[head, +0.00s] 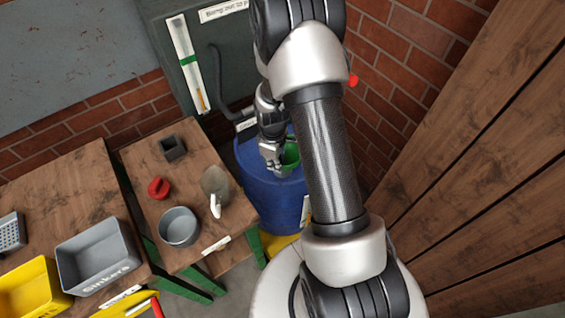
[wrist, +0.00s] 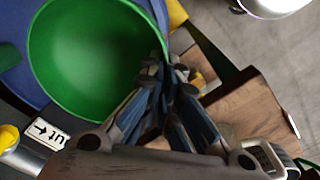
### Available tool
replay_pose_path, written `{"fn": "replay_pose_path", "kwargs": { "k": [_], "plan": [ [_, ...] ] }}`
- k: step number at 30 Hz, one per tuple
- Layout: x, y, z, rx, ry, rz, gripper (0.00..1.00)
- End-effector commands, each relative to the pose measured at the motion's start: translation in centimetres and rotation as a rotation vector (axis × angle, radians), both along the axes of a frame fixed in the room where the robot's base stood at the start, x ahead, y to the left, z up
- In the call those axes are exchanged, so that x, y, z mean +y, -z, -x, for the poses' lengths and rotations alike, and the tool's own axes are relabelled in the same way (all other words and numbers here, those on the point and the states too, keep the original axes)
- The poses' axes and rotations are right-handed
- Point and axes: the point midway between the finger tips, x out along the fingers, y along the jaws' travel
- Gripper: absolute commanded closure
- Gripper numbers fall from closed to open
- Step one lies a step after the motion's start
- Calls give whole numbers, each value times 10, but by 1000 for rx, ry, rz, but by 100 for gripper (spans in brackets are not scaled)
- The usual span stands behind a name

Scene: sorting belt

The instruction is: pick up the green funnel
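The green funnel (wrist: 95,55) fills the upper left of the wrist view, its wide mouth facing the camera. In the head view the funnel (head: 291,156) shows as a green patch over the blue drum (head: 270,200), partly hidden by my gripper (head: 274,166) and arm. In the wrist view my gripper's fingertips (wrist: 170,75) come together at the funnel's right rim, with the rim pinched between them. I cannot tell whether the funnel still touches the drum's top.
A small wooden table (head: 190,165) left of the drum holds a dark square box (head: 173,148), a red piece (head: 158,188), a grey round pot (head: 179,227) and a roundish plate-like thing (head: 215,181). Grey (head: 99,268) and yellow (head: 30,290) bins stand further left. A brick wall is behind.

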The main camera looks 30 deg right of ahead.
Motion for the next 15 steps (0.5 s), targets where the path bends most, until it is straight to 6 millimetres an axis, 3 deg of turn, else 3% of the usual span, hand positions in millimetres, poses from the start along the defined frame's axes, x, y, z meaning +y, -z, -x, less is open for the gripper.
{"fn": "replay_pose_path", "kwargs": {
  "k": [15],
  "plan": [
    [0, -7, -2, -6, 0, 1, 100]
  ]
}}
